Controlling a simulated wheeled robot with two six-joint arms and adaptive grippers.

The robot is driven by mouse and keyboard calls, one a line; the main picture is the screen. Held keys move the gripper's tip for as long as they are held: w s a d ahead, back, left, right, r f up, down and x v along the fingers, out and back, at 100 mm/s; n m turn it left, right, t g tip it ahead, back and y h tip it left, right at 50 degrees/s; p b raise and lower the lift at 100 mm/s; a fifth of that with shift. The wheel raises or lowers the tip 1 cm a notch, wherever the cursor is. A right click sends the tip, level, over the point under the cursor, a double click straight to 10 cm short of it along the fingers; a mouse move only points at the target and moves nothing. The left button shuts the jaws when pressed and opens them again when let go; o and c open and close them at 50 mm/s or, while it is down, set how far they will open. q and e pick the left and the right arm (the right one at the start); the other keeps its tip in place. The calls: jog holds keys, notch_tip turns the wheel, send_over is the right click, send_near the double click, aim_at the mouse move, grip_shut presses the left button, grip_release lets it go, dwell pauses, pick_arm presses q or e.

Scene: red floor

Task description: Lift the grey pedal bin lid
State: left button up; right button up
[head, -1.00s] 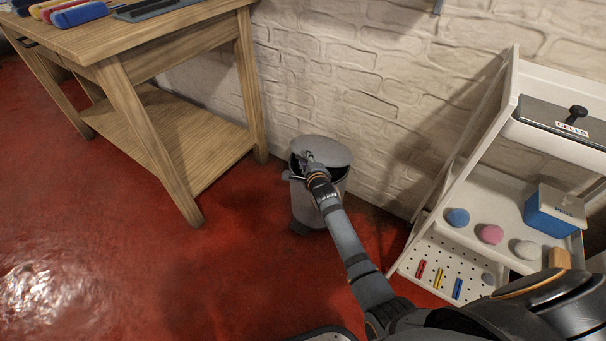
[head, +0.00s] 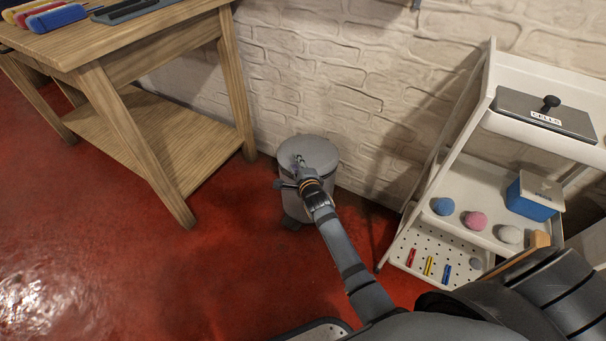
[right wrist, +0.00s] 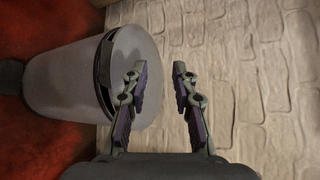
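The grey pedal bin (head: 308,200) stands on the floor against the brick wall. Its round grey lid (head: 318,150) looks nearly level in the head view. In the right wrist view the lid (right wrist: 138,70) shows with a narrow dark gap between part of its edge and the bin body (right wrist: 70,75). My right gripper (head: 299,162) is over the lid in the head view. In the right wrist view its two fingers (right wrist: 160,68) are apart with nothing between them; the left finger overlaps the lid, but contact cannot be told. My left gripper is not in view.
A wooden table (head: 165,135) with a low shelf stands left of the bin. A white tiered rack (head: 415,205) holding balls, a blue box (head: 530,200) and a tray stands at right. Red floor (head: 120,250) is clear at front left.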

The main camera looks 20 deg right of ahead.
jog(key=p+v, duration=0.3)
jog(key=v, duration=0.5)
jog(key=shift+f, duration=0.15)
jog(key=shift+a, duration=0.1)
dwell(0.5)
